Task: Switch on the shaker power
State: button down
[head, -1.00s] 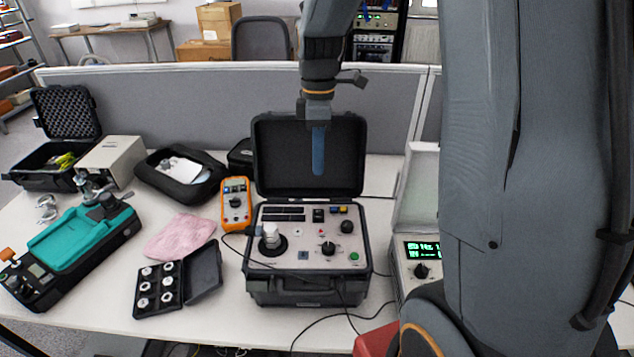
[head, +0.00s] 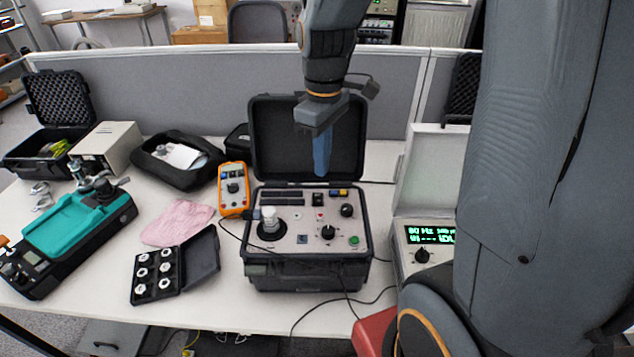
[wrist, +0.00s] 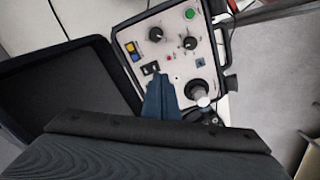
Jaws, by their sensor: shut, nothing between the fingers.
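The shaker case (head: 285,247) stands open on the table, its black lid (head: 275,120) raised behind the panel. The panel holds a black rocker switch (head: 318,199), dark knobs, a green button (head: 354,240), a small red indicator and a round shaker head (head: 270,222) at its left. My gripper (head: 321,172) is shut and empty, its blue fingers pointing down in front of the lid, above the switch. In the wrist view the fingertips (wrist: 159,84) appear right beside the rocker switch (wrist: 150,68); I cannot tell whether they touch. The switch's position is too small to read.
An orange multimeter (head: 233,188), a pink cloth (head: 178,222) and a black box of round parts (head: 158,277) lie left of the case. A device with a green display (head: 430,235) stands to the right. A cable runs over the case's front.

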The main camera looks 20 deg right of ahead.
jog(key=s+f+m, duration=0.1)
jog(key=s+m, duration=0.1)
jog(key=s+f+m+t, duration=0.1)
jog(key=s+f+m, duration=0.1)
jog(key=s+m, duration=0.1)
jog(key=s+a+f+m+b, duration=0.1)
jog(key=s+f+m, duration=0.1)
jog(key=m, duration=0.1)
jog(key=shift+s+t, duration=0.2)
jog(key=shift+t, duration=0.1)
